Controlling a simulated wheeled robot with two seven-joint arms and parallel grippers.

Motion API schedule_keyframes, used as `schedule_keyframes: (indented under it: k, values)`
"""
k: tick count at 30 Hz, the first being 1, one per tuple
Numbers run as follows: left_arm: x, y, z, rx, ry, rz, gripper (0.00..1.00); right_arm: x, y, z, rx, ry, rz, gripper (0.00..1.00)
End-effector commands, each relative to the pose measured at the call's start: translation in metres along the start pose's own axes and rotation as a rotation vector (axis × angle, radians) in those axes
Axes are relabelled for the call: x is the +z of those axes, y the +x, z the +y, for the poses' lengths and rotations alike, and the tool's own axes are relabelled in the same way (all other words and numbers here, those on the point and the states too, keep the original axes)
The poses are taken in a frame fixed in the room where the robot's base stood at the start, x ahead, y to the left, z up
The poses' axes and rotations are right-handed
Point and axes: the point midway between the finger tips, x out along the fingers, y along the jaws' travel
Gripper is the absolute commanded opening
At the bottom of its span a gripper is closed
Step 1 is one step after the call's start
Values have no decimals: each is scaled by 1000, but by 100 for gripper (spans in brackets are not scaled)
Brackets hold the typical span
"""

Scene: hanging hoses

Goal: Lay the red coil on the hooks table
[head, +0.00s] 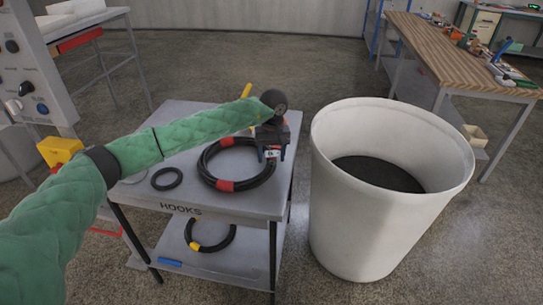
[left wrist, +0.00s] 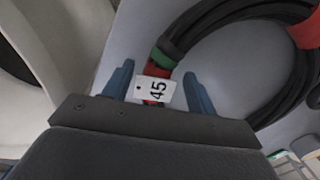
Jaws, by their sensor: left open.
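The red coil (head: 211,178), a black hose coil with red bands and a white tag reading 45, lies flat on top of the hooks table (head: 231,206). In the left wrist view, the coil (left wrist: 221,33) also shows a green band. My left gripper (head: 269,155) is over the coil's right side. In the left wrist view, my open left gripper (left wrist: 157,85) has its blue fingers on either side of the red band and tag; I cannot tell whether they touch it. My right gripper is not in view.
A small black ring (head: 167,179) lies at the table's left. A yellow-banded coil (head: 197,247) is on the lower shelf. A large white bin (head: 350,225) stands close on the right. A wooden workbench (head: 440,50) is at the back right.

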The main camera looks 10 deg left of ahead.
Motion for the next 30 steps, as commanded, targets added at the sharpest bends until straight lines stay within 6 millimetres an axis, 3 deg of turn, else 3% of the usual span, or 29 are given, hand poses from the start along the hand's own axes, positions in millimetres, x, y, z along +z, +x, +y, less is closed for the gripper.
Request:
schedule_keyframes:
  k: [15, 30]
  values:
    - [-1, -68, 0, 1, 0, 3, 57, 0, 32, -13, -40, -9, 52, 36]
    - [0, -91, 0, 1, 0, 2, 57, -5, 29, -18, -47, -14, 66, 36]
